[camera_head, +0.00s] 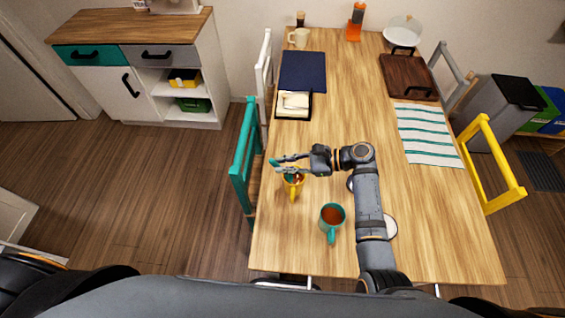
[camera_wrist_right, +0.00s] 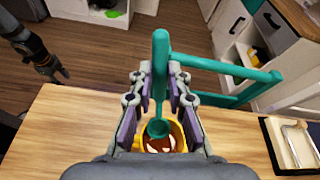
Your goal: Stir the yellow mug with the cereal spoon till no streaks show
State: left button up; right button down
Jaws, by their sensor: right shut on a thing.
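The yellow mug (camera_head: 293,191) stands upright near the table's left edge. In the right wrist view the yellow mug (camera_wrist_right: 177,134) holds brown liquid with pale streaks on its surface. My right gripper (camera_head: 283,163) is above it, shut on the teal cereal spoon (camera_wrist_right: 158,127). The spoon's bowl end points down at the mug opening and overlaps it; I cannot tell how deep it reaches. The gripper partly covers the mug from above. My left gripper (camera_wrist_right: 52,69) shows small and dark at the upper left of the wrist view, its jaws unclear.
A teal mug (camera_head: 331,219) with reddish-brown liquid stands close by, left of my right forearm. A white round thing (camera_head: 390,227) is partly hidden behind that arm. A teal chair (camera_head: 242,160) stands at the left edge. A tray (camera_head: 294,105) and striped cloth (camera_head: 428,134) lie farther back.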

jog(key=f, duration=0.1)
jog(key=b, duration=0.1)
jog(key=f, duration=0.1)
jog(key=shift+w+d+f, duration=0.25)
jog(key=shift+d+f, duration=0.1)
jog(key=shift+d, duration=0.05)
jog(key=shift+w+d+f+b, duration=0.2)
jog(key=shift+d+f+b, duration=0.1)
jog(key=shift+f+b, duration=0.35)
jog(key=shift+w+d+f+b, duration=0.15)
jog(key=shift+d+f+b, duration=0.25)
jog(key=shift+f, duration=0.4)
jog(key=shift+a, duration=0.1)
